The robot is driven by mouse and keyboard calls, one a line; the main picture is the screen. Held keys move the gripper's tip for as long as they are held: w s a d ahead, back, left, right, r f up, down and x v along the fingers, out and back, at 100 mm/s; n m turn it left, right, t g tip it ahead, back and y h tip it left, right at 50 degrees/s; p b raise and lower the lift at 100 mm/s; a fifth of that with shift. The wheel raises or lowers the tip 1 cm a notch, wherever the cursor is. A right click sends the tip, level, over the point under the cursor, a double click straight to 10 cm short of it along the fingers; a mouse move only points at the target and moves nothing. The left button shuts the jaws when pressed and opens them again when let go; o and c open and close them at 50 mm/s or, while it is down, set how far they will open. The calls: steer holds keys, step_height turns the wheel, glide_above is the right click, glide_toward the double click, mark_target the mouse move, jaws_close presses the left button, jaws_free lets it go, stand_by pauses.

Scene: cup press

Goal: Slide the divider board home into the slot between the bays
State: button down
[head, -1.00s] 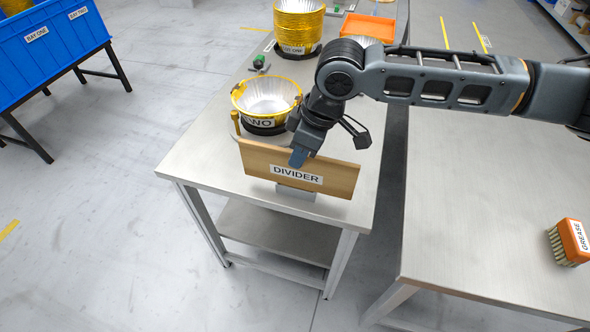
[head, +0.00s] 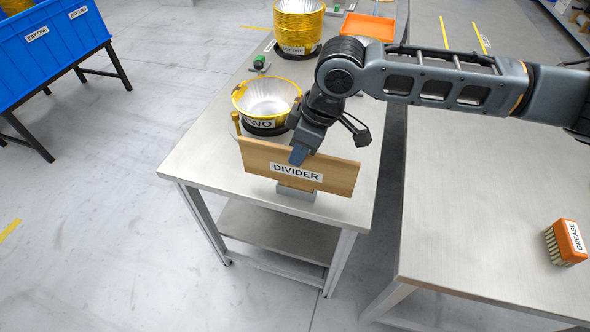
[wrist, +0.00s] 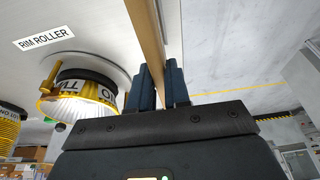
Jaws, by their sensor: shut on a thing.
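The divider board (head: 325,173) is a flat wooden panel with a white DIVIDER label, standing upright on edge near the front end of the metal table (head: 205,165). My gripper (head: 299,155) is shut on its top edge near the middle. In the wrist view the board (wrist: 146,40) runs edge-on between the two dark fingers of my gripper (wrist: 161,88). A small grey block (head: 296,194) shows under the board's front face; whether the board sits in it, I cannot tell. I cannot make out a slot between bays.
A taller gold stack (head: 298,28) and an orange tray (head: 369,27) are farther back. A grease brush (head: 566,242) lies on the right table. A blue bin (head: 50,45) stands left.

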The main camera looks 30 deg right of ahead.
steer(key=shift+r, duration=0.15)
steer(key=shift+r+p, duration=1.75)
steer(key=shift+r, duration=0.05)
